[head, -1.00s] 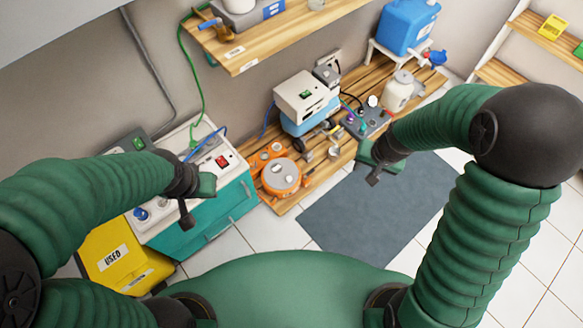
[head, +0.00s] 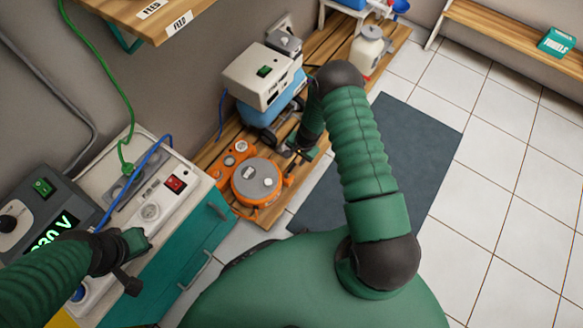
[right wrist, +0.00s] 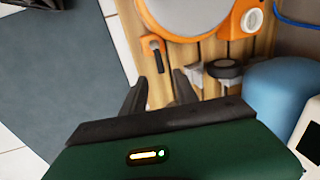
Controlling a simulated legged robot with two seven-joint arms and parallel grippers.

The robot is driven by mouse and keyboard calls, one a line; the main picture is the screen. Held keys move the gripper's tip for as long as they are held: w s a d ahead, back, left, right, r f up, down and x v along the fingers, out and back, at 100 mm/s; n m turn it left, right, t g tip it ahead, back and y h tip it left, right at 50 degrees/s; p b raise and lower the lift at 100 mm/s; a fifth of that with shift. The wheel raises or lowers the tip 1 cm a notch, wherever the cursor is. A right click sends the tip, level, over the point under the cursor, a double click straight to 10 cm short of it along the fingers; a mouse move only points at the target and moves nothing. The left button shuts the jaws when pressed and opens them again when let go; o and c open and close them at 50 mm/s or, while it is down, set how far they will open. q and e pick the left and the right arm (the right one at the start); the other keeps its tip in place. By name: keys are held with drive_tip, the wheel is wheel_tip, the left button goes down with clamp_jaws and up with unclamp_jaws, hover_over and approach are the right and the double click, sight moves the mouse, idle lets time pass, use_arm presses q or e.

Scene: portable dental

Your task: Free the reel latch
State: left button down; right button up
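The orange cable reel (head: 257,182) with a grey round face lies on the wooden floor platform. Its edge also shows at the top of the right wrist view (right wrist: 190,33). A small orange bracket with a black lever (right wrist: 155,50), seemingly the latch, sits at the reel's side. My right gripper (right wrist: 160,76) is open and empty; its two fingertips are just short of the lever, one to either side in the picture. In the head view the right gripper (head: 301,154) is beside the reel, partly hidden. My left gripper (head: 135,264) hangs by the white-topped cabinet; its opening is unclear.
A white and blue machine (head: 270,85) stands on the platform (head: 215,150) behind the reel. The teal cabinet (head: 190,245) with a cable on top is at left. A grey mat (head: 400,155) and white tiles are clear at right.

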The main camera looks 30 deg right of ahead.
drive_tip(key=f+b, duration=0.1)
drive_tip(key=f, duration=0.1)
drive_tip(key=f+b, duration=0.1)
drive_tip(key=f, duration=0.2)
drive_tip(key=w+f+b, duration=0.1)
drive_tip(key=f, duration=0.1)
drive_tip(key=shift+w+a+f, duration=0.1)
drive_tip(key=shift+a+f, duration=0.05)
drive_tip(key=shift+f, duration=0.2)
drive_tip(key=shift+w+a+f+b, duration=0.1)
drive_tip(key=shift+f+b, duration=0.1)
drive_tip(key=shift+b, duration=0.1)
clamp_jaws()
